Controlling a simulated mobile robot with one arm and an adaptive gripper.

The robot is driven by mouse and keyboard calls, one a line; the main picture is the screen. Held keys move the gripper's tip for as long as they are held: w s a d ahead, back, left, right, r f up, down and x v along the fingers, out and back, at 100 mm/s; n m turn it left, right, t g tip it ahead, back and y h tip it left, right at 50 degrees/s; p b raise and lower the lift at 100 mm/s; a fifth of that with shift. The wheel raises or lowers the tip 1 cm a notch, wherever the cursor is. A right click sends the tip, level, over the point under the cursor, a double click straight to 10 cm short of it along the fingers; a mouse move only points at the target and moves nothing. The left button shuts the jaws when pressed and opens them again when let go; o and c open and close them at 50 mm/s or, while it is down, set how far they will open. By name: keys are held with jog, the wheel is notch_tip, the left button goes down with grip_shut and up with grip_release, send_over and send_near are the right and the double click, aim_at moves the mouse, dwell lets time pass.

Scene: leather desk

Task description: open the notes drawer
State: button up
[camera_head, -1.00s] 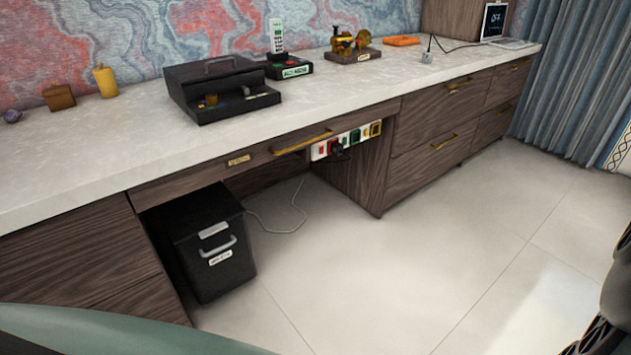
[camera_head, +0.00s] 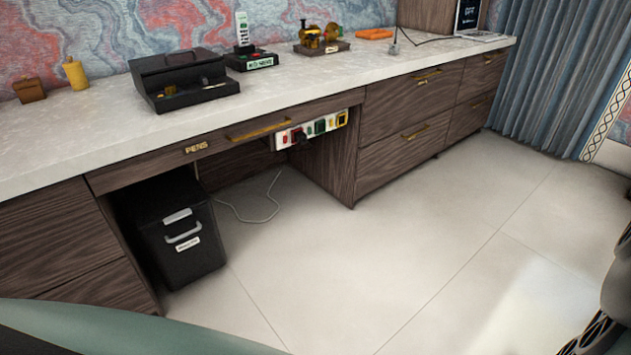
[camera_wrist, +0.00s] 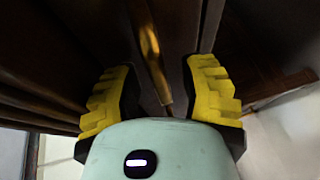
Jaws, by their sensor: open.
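No front is legible as notes in these frames. The shallow middle drawer (camera_head: 145,171) has a brass label reading PENS (camera_head: 196,147) and a brass bar handle (camera_head: 258,128). To its right are several wooden drawers with brass handles, among them an upper one (camera_head: 400,105) and a lower one (camera_head: 390,153). All visible drawers look shut. In the wrist view, my gripper (camera_wrist: 160,80) is open, its yellow-padded fingers apart. A brass handle (camera_wrist: 151,55) on dark wood shows between and beyond them. I cannot tell whether they touch it, or which drawer it belongs to.
A black bin-like box (camera_head: 176,232) stands under the desk, with a power strip (camera_head: 312,129) above right of it. The pale countertop (camera_head: 300,88) holds a black organizer (camera_head: 183,80), a phone (camera_head: 243,45) and other items. The floor (camera_head: 400,245) is clear before the right drawers.

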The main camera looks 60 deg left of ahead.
jog(key=shift+s+a, duration=0.1)
jog(key=shift+a, duration=0.05)
jog(key=shift+c, duration=0.2)
grip_shut()
jog(key=shift+a, duration=0.15)
